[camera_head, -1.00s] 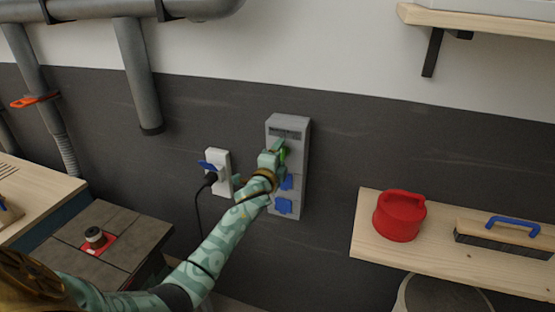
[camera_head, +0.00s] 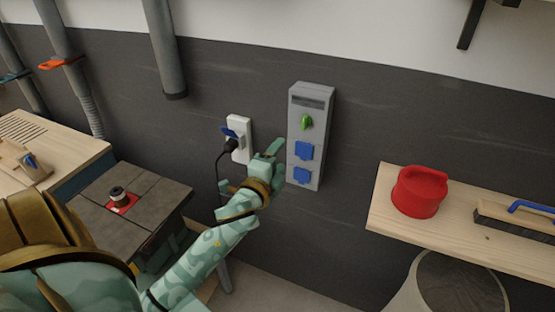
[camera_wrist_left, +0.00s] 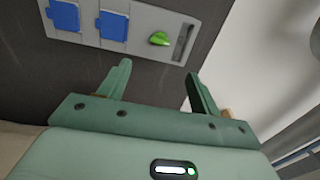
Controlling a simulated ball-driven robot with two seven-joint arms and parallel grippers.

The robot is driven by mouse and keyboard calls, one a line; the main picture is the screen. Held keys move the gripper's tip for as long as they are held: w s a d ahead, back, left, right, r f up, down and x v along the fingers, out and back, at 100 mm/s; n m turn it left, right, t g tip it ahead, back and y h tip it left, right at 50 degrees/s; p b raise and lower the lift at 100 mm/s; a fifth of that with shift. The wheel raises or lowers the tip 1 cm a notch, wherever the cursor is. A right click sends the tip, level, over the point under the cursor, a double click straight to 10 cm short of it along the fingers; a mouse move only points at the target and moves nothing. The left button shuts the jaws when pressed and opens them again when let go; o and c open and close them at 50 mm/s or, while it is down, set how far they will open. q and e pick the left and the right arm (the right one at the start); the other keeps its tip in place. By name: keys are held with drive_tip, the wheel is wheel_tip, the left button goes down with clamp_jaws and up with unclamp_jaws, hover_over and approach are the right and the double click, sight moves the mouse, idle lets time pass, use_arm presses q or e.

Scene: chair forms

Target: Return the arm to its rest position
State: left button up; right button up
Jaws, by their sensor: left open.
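My left gripper (camera_head: 270,152) is in front of the dark wall, just left of a grey wall box (camera_head: 311,128). In the left wrist view my left gripper (camera_wrist_left: 160,85) has its two fingers spread apart with nothing between them. The box carries a green knob (camera_head: 306,122) and two blue socket covers (camera_head: 304,150). In the left wrist view the green knob (camera_wrist_left: 159,39) lies beyond the fingers, apart from them, and the blue covers (camera_wrist_left: 113,27) are to its left. My right gripper is not seen.
A white wall socket (camera_head: 240,137) with a black plug and hanging cable is close behind my left gripper. A wooden shelf (camera_head: 375,215) with a red can (camera_head: 419,192) juts out at right. A table with a red insert (camera_head: 124,204) and a wooden bench (camera_head: 75,150) stand at left.

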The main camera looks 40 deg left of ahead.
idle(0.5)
use_arm(q)
wheel_tip(320, 180, down, 21)
drive_tip(key=s+d+n+g+h+b, duration=0.1)
drive_tip(key=n+g+h+b, duration=0.1)
drive_tip(key=n+g, duration=0.25)
drive_tip(key=s+d+f+n+g+b, duration=0.15)
drive_tip(key=s+f, duration=0.35)
drive_tip(key=f, duration=0.5)
drive_tip(key=s+d+f+n+g+b, duration=0.1)
drive_tip(key=s+f+n+g+b, duration=0.3)
drive_tip(key=f, duration=0.7)
drive_tip(key=s+d+f+g+b, duration=0.2)
drive_tip(key=s+f+b, duration=0.1)
drive_tip(key=s+f, duration=0.6)
drive_tip(key=s+d+f+n+g+h+b, duration=0.1)
drive_tip(key=s+d+f+g+b, duration=0.1)
drive_tip(key=s+f, duration=0.7)
drive_tip(key=s+d+f+g+h+b, duration=0.1)
drive_tip(key=s+f+b, duration=0.3)
drive_tip(key=s+f, duration=0.5)
drive_tip(key=s+d+g, duration=0.1)
drive_tip(key=s, duration=0.7)
drive_tip(key=shift+d+f+g, duration=0.15)
drive_tip(key=shift+f+g, duration=0.2)
drive_tip(key=shift+g, duration=0.05)
